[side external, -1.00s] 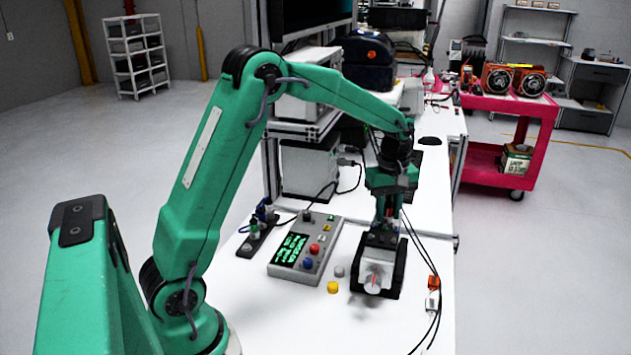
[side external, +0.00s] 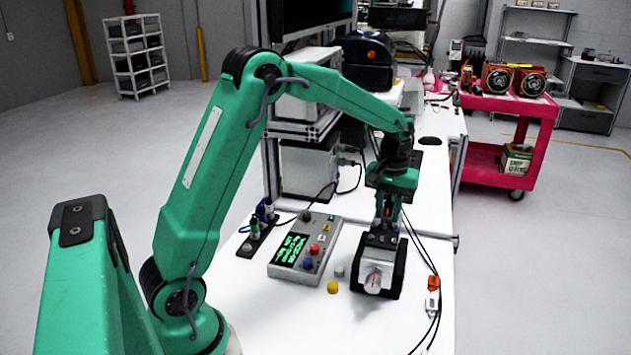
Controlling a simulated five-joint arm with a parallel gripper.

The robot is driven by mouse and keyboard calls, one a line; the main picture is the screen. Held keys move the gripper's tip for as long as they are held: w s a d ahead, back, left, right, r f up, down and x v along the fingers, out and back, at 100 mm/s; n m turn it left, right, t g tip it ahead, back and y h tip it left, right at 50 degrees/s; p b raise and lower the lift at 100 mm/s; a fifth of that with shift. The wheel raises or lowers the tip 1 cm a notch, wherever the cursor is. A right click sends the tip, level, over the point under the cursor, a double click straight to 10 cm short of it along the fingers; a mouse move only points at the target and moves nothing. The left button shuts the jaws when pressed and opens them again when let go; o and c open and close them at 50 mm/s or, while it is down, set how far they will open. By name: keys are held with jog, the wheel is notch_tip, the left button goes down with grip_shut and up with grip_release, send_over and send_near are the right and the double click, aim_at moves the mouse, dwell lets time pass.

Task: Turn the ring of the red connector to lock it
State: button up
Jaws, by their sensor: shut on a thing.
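The servo unit (side external: 386,276) stands on the white bench, with a black body and a silver front whose round shaft has a red mark. My gripper (side external: 387,224) points straight down at the top rear of this unit. Its fingers are shut on the ring of the red connector there. The fingers hide most of the red connector and its ring, so I cannot see how far the ring is turned.
A grey control box (side external: 305,247) with a green display and coloured buttons stands left of the servo. A yellow cap (side external: 333,288) and a grey cap (side external: 340,271) lie between them. Cables with an orange plug (side external: 433,283) and a white plug (side external: 432,303) run along the right edge.

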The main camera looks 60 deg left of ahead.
jog(key=shift+m, duration=2.2)
jog(key=o, duration=0.5)
jog(key=shift+r, duration=0.2)
jog(key=shift+r, duration=4.3)
